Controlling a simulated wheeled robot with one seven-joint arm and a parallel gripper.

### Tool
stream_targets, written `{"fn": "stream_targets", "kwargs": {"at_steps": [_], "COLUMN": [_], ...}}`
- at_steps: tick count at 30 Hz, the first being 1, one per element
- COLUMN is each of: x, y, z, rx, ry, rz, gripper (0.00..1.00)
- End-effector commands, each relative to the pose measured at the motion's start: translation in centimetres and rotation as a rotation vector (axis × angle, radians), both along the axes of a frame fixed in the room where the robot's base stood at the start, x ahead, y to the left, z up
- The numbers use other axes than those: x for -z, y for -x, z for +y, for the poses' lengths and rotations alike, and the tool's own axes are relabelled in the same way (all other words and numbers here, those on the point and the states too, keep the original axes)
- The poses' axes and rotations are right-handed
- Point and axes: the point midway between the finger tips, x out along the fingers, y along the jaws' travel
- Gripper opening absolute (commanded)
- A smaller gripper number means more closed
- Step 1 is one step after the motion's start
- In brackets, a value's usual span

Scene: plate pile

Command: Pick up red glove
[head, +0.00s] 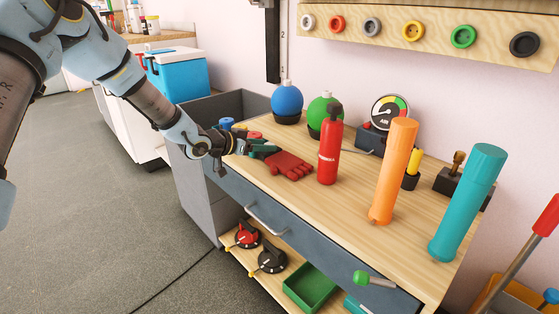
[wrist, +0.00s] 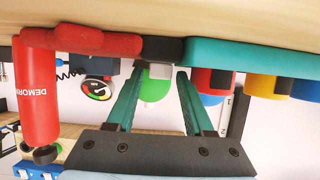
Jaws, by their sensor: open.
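The red glove (head: 290,165) lies flat on the wooden bench top, left of the red fire extinguisher (head: 330,148). In the wrist view the glove (wrist: 85,40) runs along the top, with a dark band and a teal cuff-like part to its right. My gripper (head: 252,148) is at the cuff end of the glove, low over the bench. In the wrist view my gripper (wrist: 161,75) is open, its two teal fingers pointing toward the dark band with a gap between them. Contact with the glove cannot be told.
Blue (head: 287,98) and green (head: 322,110) balls on stands and a gauge (head: 390,112) stand behind. Orange (head: 394,170) and teal (head: 468,202) cylinders stand to the right. Small coloured items (head: 227,124) sit left of the glove. Bare bench (head: 345,195) lies around the extinguisher.

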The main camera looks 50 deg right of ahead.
Motion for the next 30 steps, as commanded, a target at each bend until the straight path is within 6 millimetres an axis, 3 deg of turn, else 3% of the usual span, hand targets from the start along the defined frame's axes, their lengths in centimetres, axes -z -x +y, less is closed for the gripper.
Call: {"fn": "stream_targets", "kwargs": {"at_steps": [8,22,30], "x": [0.17,0.15,0.10], "y": [-0.03,-0.03,-0.02], "z": [-0.38,-0.35,-0.37], "rx": [-0.001,-0.001,-0.001], "ry": [0.000,0.000,0.001], "rz": [0.000,0.000,0.000], "gripper": [0.53,0.01,0.00]}}
